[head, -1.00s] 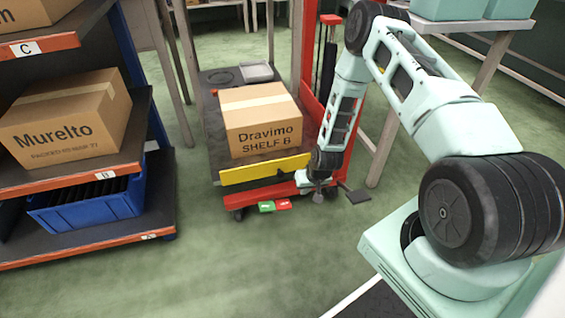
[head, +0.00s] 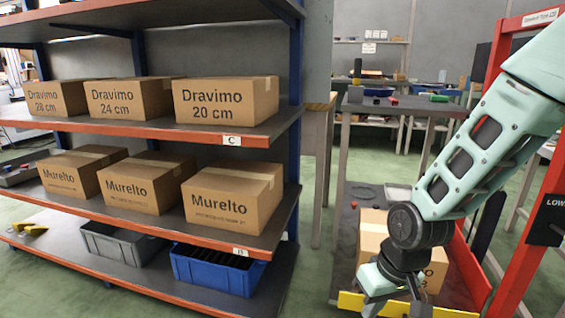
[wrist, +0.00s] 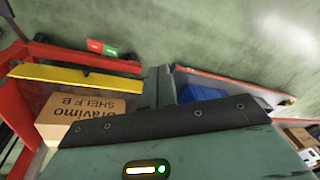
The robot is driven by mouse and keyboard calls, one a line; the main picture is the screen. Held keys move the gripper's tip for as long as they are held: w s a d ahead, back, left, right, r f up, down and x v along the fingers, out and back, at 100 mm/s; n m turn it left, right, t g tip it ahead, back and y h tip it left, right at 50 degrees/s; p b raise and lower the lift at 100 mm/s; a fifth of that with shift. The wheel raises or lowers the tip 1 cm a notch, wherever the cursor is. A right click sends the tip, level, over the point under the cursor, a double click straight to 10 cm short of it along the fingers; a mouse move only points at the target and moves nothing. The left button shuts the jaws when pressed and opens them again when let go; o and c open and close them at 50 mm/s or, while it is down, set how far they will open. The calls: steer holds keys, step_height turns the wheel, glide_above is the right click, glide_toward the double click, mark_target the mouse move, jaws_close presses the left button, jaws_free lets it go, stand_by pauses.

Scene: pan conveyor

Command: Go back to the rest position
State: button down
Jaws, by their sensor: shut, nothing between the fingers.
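My gripper (head: 388,305) hangs at the bottom of the head view, shut and empty, with its tips partly cut off by the frame edge. My arm comes down to it from the upper right. In the head view the gripper overlaps the front of a cardboard box (head: 371,236) on a red lift cart. In the wrist view the same box (wrist: 80,118), marked "Dravimo SHELF B", stands to the left, apart from my gripper. My dark gripper body fills the lower middle of the wrist view.
A shelf rack at left holds Dravimo boxes (head: 225,98) above, Murelto boxes (head: 232,195) in the middle, and grey (head: 112,243) and blue (head: 212,268) bins below. The cart's red mast (head: 530,190) rises at right, near my arm. A table (head: 405,103) stands behind. Green floor shows between rack and cart.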

steer(key=s+a+r+n+g+h, duration=0.1)
steer(key=s+r+n, duration=0.1)
steer(key=s+r, duration=0.5)
steer(key=s+a+r+n+h, duration=0.15)
steer(key=s+r, duration=0.25)
steer(key=s, duration=0.8)
step_height(320, 180, up, 34)
steer(key=p, duration=3.4)
steer(key=shift+w+a+r+y+p, duration=0.15)
steer(key=shift+w+a+y+p, duration=0.05)
steer(key=shift+w+y+p, duration=0.2)
steer(key=shift+n, duration=0.25)
